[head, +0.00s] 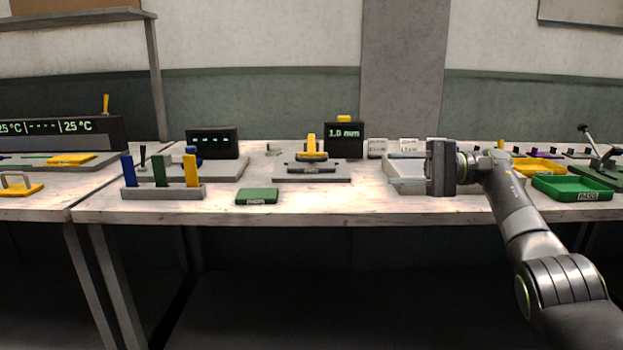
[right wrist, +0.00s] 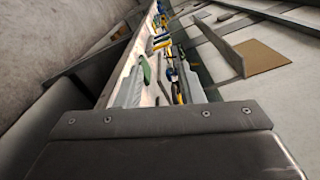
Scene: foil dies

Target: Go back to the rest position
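My left arm and gripper are not in view.
The bench (head: 330,205) holds a green block (head: 257,196), a grey rack (head: 165,192) with coloured handles, a grey press with a yellow top (head: 311,147), a 1.0 mm display (head: 344,139), a green PASS tray (head: 571,188) and a yellow tray (head: 538,166). The floor in front is clear.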

